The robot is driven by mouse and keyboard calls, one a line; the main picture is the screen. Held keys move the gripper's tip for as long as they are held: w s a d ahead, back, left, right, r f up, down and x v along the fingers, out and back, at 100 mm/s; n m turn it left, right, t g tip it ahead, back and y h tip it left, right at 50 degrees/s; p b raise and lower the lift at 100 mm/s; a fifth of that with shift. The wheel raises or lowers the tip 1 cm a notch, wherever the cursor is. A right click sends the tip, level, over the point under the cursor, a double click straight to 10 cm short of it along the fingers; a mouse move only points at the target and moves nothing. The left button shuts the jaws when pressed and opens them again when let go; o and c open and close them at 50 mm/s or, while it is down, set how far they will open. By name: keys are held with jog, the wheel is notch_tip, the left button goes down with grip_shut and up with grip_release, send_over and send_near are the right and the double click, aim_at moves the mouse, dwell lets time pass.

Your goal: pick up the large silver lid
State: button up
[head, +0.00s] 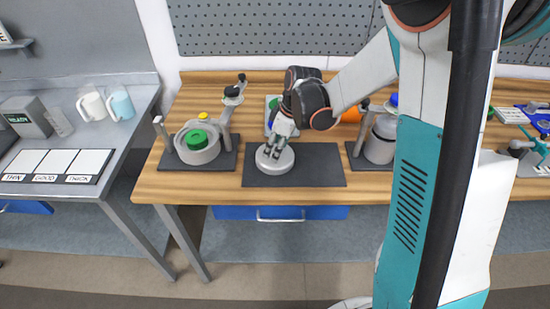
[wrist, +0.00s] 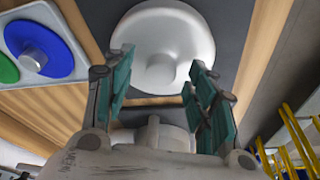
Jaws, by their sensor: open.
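The large silver lid (head: 275,159) lies on a dark mat (head: 322,165) on the wooden workbench in the head view. It is a round pale disc, and in the wrist view the lid (wrist: 180,30) shows a short round knob (wrist: 160,72) on its face. My gripper (head: 279,143) is over the lid in the head view and hides part of it. In the wrist view my gripper (wrist: 160,85) is open, with one teal finger on each side of the knob. I cannot tell whether the fingers touch the lid.
A drum stand with a green-topped container (head: 197,145) stands left of the mat. A second drum (head: 382,140) stands to the right, close to my arm. A plate with a green disc (wrist: 48,50) and a blue disc lies beside the mat. The mat's right part is clear.

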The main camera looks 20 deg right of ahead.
jog(key=shift+f, duration=0.15)
jog(key=shift+c, duration=0.2)
grip_shut()
